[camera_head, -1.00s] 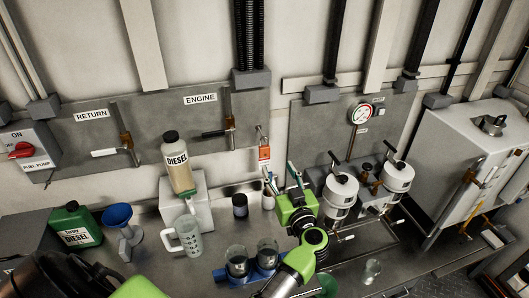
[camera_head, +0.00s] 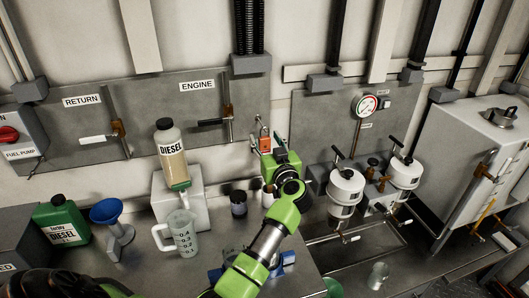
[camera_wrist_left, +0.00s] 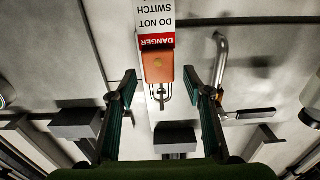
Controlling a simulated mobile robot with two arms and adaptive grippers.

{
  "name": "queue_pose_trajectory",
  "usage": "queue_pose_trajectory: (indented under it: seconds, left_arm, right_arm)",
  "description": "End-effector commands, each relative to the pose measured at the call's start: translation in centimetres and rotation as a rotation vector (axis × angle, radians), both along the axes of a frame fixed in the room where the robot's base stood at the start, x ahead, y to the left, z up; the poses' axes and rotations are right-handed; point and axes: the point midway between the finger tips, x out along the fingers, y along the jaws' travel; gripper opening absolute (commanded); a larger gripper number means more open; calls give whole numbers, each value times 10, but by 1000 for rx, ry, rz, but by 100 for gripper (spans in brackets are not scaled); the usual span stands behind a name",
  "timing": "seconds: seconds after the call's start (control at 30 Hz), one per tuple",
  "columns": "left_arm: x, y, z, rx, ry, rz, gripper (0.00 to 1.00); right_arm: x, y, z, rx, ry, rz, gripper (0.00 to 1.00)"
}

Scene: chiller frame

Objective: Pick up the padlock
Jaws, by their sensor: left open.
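The orange-red padlock (camera_head: 265,145) hangs by its shackle on the back wall, right of the ENGINE panel. In the left wrist view, which is upside down, the padlock (camera_wrist_left: 158,67) has its body and metal shackle in sight, with a red and white DANGER tag (camera_wrist_left: 156,22) beside it. My left gripper (camera_wrist_left: 160,72) is open, with one fingertip on each side of the padlock and a gap to each. In the head view my left gripper is at the padlock, and its wrist hides the tag. My right gripper is not in view.
A valve handle (camera_head: 212,122) on the ENGINE panel is left of the padlock. Below stand a DIESEL bottle (camera_head: 172,150) on a white block (camera_head: 165,205), a measuring jug (camera_head: 183,235) and a dark jar (camera_head: 238,203). Two white filter housings (camera_head: 345,188) stand to the right.

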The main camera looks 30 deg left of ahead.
Motion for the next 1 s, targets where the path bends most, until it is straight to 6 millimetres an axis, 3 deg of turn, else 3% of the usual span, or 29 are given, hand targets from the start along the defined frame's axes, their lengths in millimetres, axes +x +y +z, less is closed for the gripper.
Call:
queue_pose_trajectory:
  seconds: [0.1,0.47,0.63,0.67,1.0]
  left_arm:
    - [7,9,-3,2,-1,1,46]
    - [11,13,1,1,1,0,46]
    - [11,12,1,1,1,0,4]
    - [11,12,0,1,1,0,0]
    - [11,12,2,1,0,0,0]
  right_arm:
    - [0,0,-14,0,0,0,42]
    - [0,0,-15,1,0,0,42]
    - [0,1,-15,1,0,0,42]
    - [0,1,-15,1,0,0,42]
    - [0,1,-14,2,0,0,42]
